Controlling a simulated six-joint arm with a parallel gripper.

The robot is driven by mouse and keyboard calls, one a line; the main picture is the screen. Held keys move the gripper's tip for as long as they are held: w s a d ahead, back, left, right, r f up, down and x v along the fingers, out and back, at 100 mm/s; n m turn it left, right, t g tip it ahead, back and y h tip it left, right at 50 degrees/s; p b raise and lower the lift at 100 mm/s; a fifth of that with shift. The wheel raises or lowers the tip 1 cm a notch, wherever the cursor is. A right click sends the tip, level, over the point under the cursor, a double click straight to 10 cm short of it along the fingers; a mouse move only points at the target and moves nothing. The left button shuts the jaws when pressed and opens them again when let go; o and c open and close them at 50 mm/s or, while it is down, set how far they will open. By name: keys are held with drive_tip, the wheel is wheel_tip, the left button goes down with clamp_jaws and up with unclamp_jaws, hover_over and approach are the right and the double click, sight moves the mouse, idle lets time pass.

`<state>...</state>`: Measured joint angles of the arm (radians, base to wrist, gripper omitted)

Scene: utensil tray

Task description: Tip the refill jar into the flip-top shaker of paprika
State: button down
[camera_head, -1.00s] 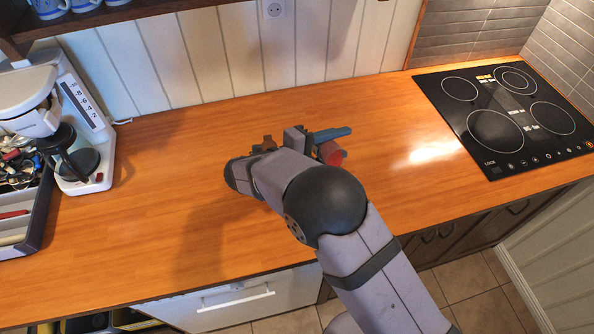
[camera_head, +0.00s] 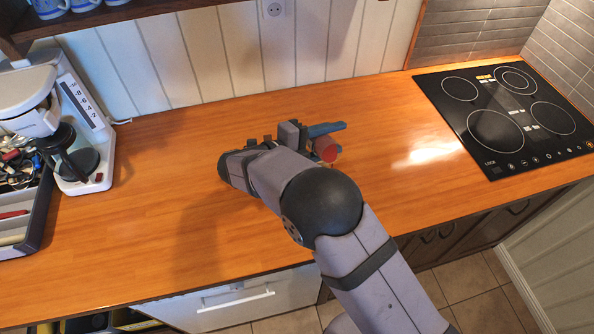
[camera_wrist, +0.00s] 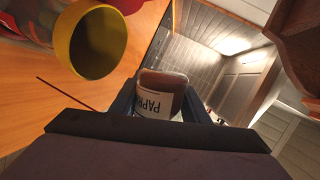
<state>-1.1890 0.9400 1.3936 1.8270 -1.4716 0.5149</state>
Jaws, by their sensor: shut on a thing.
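The refill jar (camera_wrist: 158,104) is clear glass with a brown fill and a white label reading "PAPR", seen upside down. In the wrist view my gripper (camera_wrist: 160,92) is shut on it, one dark finger on each side. The shaker (camera_wrist: 75,45) is at the upper left there, with a yellow rim, a dark open mouth and a red part at the top edge. The jar is apart from the mouth in that picture; the height between them is unclear. In the head view, the red part of the shaker (camera_head: 326,149) shows beside my gripper; my arm hides the jar.
The wooden counter (camera_head: 150,200) is clear around my arm. A black hob (camera_head: 515,115) lies at the right. A coffee maker (camera_head: 100,150) and a utensil tray (camera_head: 43,212) stand at the left.

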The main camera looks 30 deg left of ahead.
drive_tip(key=a+r, duration=0.3)
drive_tip(key=a, duration=0.2)
drive_tip(key=shift+w+a+r, duration=0.2)
drive_tip(key=shift+w+a, duration=0.2)
idle(2.9)
drive_tip(key=shift+w+a+r+p, duration=0.15)
drive_tip(key=shift+a+r, duration=0.25)
drive_tip(key=shift+a, duration=0.25)
drive_tip(key=shift+a+r+p, duration=0.1)
drive_tip(key=shift+a+r, duration=0.25)
drive_tip(key=shift+a, duration=0.25)
drive_tip(key=shift+w+a+r+p, duration=0.15)
drive_tip(key=shift+a+r, duration=0.25)
drive_tip(key=shift+a, duration=0.25)
idle(0.7)
drive_tip(key=shift+w+b, duration=0.2)
drive_tip(key=shift+b, duration=0.2)
idle(1.3)
